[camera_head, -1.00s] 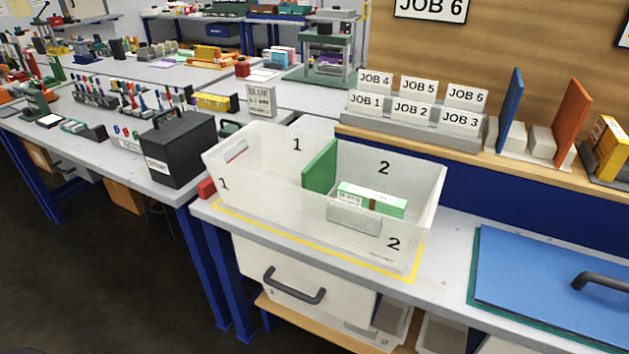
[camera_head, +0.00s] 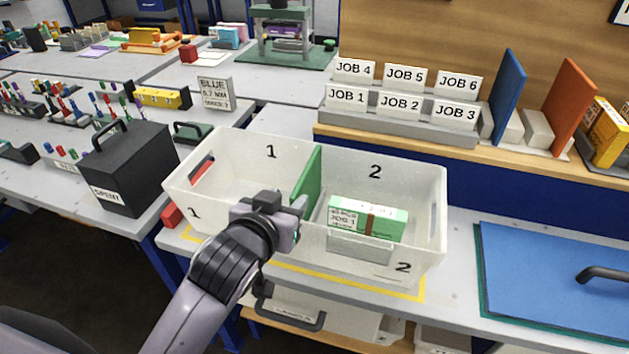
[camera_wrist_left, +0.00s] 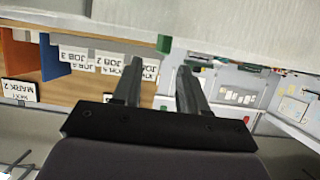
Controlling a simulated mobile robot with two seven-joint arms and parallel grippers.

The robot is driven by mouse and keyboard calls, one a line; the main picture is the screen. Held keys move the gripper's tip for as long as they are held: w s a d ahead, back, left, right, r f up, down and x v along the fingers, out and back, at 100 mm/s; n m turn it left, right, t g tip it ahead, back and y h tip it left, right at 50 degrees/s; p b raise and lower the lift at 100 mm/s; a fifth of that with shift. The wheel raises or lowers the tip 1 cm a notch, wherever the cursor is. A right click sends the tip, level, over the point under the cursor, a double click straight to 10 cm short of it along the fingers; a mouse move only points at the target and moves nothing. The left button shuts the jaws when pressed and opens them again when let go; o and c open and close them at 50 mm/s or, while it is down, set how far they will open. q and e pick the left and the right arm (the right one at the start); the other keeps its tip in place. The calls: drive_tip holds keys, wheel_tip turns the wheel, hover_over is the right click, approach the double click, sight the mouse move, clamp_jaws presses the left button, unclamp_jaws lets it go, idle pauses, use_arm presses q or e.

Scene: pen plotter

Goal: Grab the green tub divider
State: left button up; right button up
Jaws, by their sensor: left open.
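The green divider (camera_head: 308,172) stands upright across the white tub (camera_head: 415,168), between compartments marked 1 and 2. My left gripper (camera_head: 298,212) is in front of the near end of the divider in the head view and hides its lower near part. The gripper is open, with nothing seen between its fingers. In the left wrist view, the two fingers (camera_wrist_left: 157,78) are apart, and a small green piece (camera_wrist_left: 164,43), probably the divider's edge, shows beyond them. I cannot tell whether the fingers touch the divider. My right gripper is not in view.
A green-and-white box (camera_head: 385,222) with a JOB 1 card lies in compartment 2. A black box (camera_head: 125,165) stands left of the tub. JOB cards (camera_head: 400,103) stand on a ledge behind it. A blue panel (camera_head: 560,270) lies to the right.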

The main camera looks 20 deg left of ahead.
sight(295, 192)
use_arm(q)
drive_tip(key=shift+a+x, duration=0.2)
drive_tip(key=shift+x, duration=0.85)
drive_tip(key=shift+f+p+x, duration=0.2)
drive_tip(key=shift+p+x, duration=0.15)
drive_tip(key=shift+x, duration=2.45)
drive_tip(key=shift+s+a, duration=0.1)
clamp_jaws()
